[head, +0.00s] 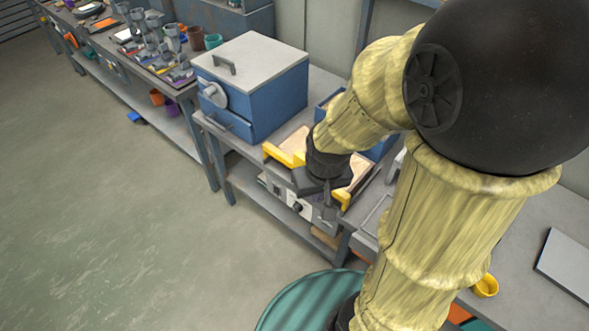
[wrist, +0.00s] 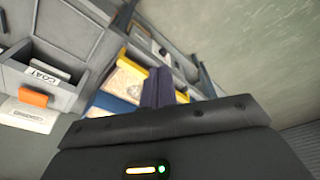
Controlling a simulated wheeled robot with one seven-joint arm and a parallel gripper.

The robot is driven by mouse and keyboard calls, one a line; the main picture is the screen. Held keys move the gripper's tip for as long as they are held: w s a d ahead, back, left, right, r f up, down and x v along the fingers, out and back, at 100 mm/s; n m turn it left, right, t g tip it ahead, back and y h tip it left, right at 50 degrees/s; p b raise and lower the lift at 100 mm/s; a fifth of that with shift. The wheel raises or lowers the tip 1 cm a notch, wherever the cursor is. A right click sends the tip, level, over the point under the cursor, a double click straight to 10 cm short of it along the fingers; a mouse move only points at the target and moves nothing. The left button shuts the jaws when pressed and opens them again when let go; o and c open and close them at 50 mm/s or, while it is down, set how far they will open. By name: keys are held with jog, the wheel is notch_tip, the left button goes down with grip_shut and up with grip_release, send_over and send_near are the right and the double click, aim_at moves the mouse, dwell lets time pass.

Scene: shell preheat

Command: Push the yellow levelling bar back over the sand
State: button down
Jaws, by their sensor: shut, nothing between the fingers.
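The yellow levelling bar (head: 285,156) lies across the pale sand box (head: 300,138) on the bench. Its middle is hidden behind my gripper, and yellow shows again on the right of it. My gripper (head: 327,197) points down at the front side of the bar, shut and empty. I cannot tell whether it touches the bar. In the wrist view the shut dark fingers (wrist: 160,82) stand beside a tan sand surface (wrist: 128,75) and a yellow strip (wrist: 122,97). Much of the sand is hidden by my arm.
A blue oven-like box (head: 262,100) with a grey lid stands left of the sand box. A blue bin shows behind my wrist. A control box (head: 297,207) sits below the bench top. A green round drum (head: 300,300) stands in front.

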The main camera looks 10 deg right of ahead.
aim_at(301, 164)
jog(key=w+a+f+n+g+h+b, duration=0.1)
jog(key=w+f+n+g+h+b, duration=0.1)
jog(key=f+n+h, duration=0.35)
jog(key=w+a+f+n+g+h+b, duration=0.1)
jog(key=f+n+h+b, duration=0.15)
jog(key=f+n, duration=0.55)
jog(key=w+a+f+n+t+h+b, duration=0.1)
jog(key=w+a+f+n+t+h, duration=0.2)
jog(key=w+a+n+t+h, duration=0.3)
jog(key=w+a+n+t, duration=0.3)
jog(key=n+t, duration=0.2)
jog(key=shift+w+a+f+h+b, duration=0.2)
jog(key=shift+w+h+b, duration=0.1)
jog(key=shift+b, duration=0.05)
jog(key=p+x, duration=0.2)
jog(key=x, duration=1.2)
jog(key=shift+w+r, duration=0.1)
jog(key=shift+a, duration=0.1)
